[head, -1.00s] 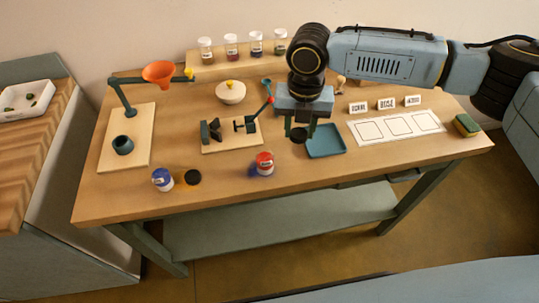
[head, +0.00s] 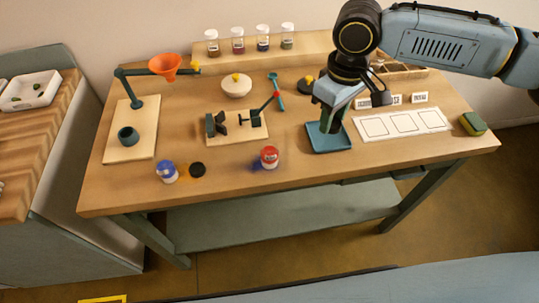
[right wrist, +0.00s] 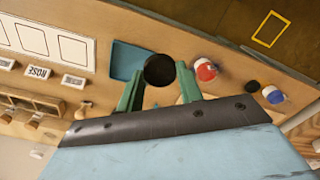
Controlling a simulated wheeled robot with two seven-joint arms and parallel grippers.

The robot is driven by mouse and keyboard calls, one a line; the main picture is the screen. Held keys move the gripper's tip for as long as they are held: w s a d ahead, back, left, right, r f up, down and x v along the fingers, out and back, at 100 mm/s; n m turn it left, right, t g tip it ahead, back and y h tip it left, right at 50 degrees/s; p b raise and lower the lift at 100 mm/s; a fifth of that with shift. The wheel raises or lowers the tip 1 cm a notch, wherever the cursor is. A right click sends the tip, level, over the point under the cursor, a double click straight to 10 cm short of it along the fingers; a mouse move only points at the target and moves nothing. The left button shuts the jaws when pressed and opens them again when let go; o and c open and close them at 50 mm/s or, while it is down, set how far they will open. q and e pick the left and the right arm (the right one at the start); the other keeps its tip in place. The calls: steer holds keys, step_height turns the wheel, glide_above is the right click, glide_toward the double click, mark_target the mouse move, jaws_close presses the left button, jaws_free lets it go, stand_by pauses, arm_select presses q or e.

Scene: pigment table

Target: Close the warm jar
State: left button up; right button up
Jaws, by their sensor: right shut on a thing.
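The red-topped jar (head: 269,157) stands near the table's front edge, with a blue patch beside it. It also shows in the right wrist view (right wrist: 205,70). A blue-topped jar (head: 166,172) stands further left, with a black lid (head: 197,170) lying next to it. My right gripper (head: 329,128) is over the teal tray (head: 331,145), to the right of the red-topped jar. In the right wrist view it is shut on a round black lid (right wrist: 160,70), apart from both jars. The gripper hides this lid in the head view. My left gripper is out of view.
A clamp stand (head: 237,124) is behind the jars. A bowl (head: 236,87) and a teal spoon (head: 276,91) lie further back. A white sheet (head: 404,123) and a sponge (head: 472,123) are at right. The front strip between red-topped jar and tray is clear.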

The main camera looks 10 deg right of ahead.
steer(key=m, duration=0.4)
steer(key=s+d+r+m, duration=0.1)
steer(key=m, duration=0.1)
steer(key=shift+d+m, duration=0.1)
steer(key=shift+m, duration=0.3)
steer(key=shift+w, duration=0.1)
